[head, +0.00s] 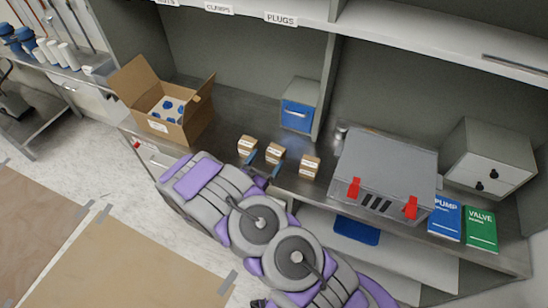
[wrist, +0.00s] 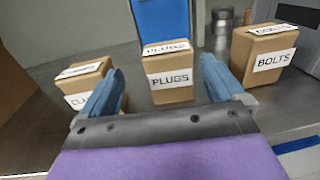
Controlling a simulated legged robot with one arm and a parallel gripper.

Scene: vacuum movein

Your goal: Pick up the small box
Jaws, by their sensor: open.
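Three small brown boxes with white labels stand in a row on the grey counter. The middle box (head: 275,153) reads PLUGS in the wrist view (wrist: 172,94). The left box (head: 247,145) has a partly hidden label in the wrist view (wrist: 90,72). The right box (head: 309,167) reads BOLTS in the wrist view (wrist: 262,75). My gripper (head: 264,164) is open and empty at the counter's front. In the wrist view its blue fingers (wrist: 160,72) flank the PLUGS box from the near side, with gaps visible. The left finger covers part of the left box.
An open cardboard box (head: 190,124) stands at the left of the counter. A blue-fronted bin (head: 298,115) stands behind the small boxes. A grey case with red latches (head: 388,168) stands to the right, near a drawer unit (head: 487,165). A labelled shelf (head: 300,22) runs above.

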